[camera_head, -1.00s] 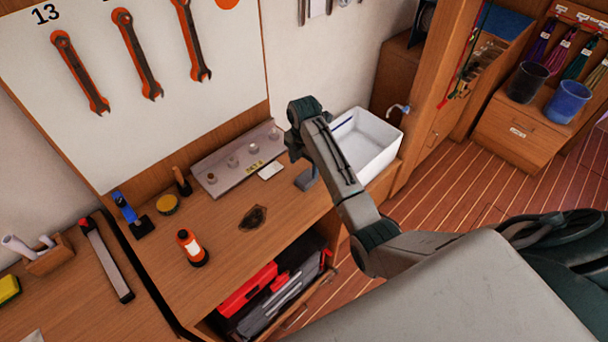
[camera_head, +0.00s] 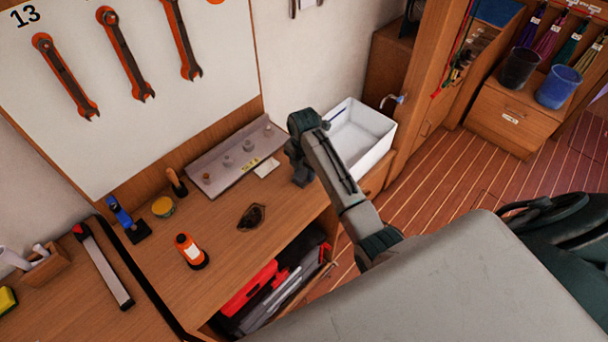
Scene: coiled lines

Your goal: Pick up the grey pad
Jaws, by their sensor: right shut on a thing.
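My right gripper (camera_head: 301,172) is at the end of the grey arm, over the right end of the wooden bench, beside the white basin. It points down and is shut on a small grey piece, which I take to be the grey pad (camera_head: 304,178). The wrist hides most of the fingers and part of the pad, so I cannot tell whether the pad touches the bench. My left gripper is not in view.
A grey rack (camera_head: 235,158) with small knobs and a white card (camera_head: 266,167) lie left of the gripper. The white basin (camera_head: 362,138) is close on the right.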

